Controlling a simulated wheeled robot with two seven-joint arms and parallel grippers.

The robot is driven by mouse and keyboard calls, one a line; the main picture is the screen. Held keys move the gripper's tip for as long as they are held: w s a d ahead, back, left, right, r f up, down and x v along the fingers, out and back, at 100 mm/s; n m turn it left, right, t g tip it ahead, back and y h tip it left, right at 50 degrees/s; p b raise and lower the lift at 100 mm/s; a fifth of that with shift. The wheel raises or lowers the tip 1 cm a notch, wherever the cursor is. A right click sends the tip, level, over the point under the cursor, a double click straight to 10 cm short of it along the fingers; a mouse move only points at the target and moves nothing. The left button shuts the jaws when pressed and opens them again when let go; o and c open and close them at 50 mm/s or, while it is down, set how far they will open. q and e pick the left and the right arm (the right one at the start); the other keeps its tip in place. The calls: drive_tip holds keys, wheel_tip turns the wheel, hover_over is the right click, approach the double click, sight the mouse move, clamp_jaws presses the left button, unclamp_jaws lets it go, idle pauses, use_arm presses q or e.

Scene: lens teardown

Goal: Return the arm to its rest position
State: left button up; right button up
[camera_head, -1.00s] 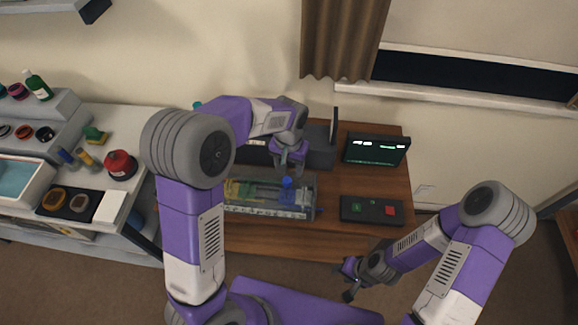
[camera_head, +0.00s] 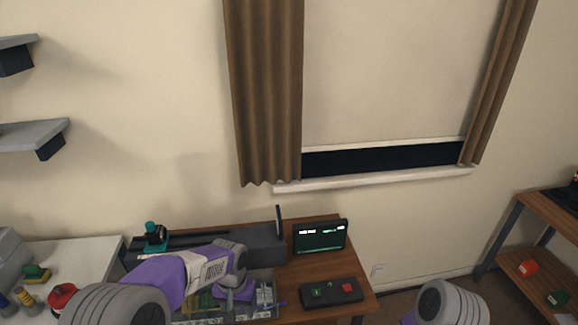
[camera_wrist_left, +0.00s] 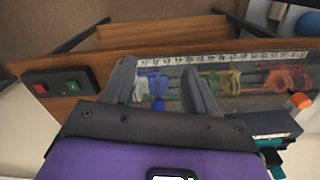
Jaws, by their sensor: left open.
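My left arm (camera_head: 190,275) comes in from the lower left and reaches over the wooden table. Its gripper (camera_head: 236,290) is over or beside a clear case of coloured parts (camera_head: 267,302). In the left wrist view the two grey fingers (camera_wrist_left: 160,85) are spread, with nothing between them. The case (camera_wrist_left: 240,58) lies beyond them, with blue, green, yellow and red pieces inside. Of my right arm only a grey joint (camera_head: 450,303) shows at the bottom right. The right gripper is out of the picture.
A dark box with green and red buttons (camera_head: 331,292) and a small screen (camera_head: 320,237) stand right of the case. A long grey unit (camera_head: 262,246) is behind it. A white bench (camera_head: 75,257) is at left, a wooden shelf (camera_head: 545,222) at right.

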use_arm(q)
drive_tip(key=s+d+f+h, duration=0.15)
drive_tip(key=s+f, duration=0.25)
drive_tip(key=f, duration=0.8)
drive_tip(key=s+d+f+n+h, duration=0.2)
drive_tip(key=s+f+n, duration=0.2)
drive_tip(key=s+f, duration=0.8)
drive_tip(key=s+b, duration=0.1)
drive_tip(key=s, duration=0.3)
drive_tip(key=shift+f+t+h, duration=0.2)
drive_tip(key=shift+t+h, duration=0.1)
drive_tip(key=shift+h, duration=0.05)
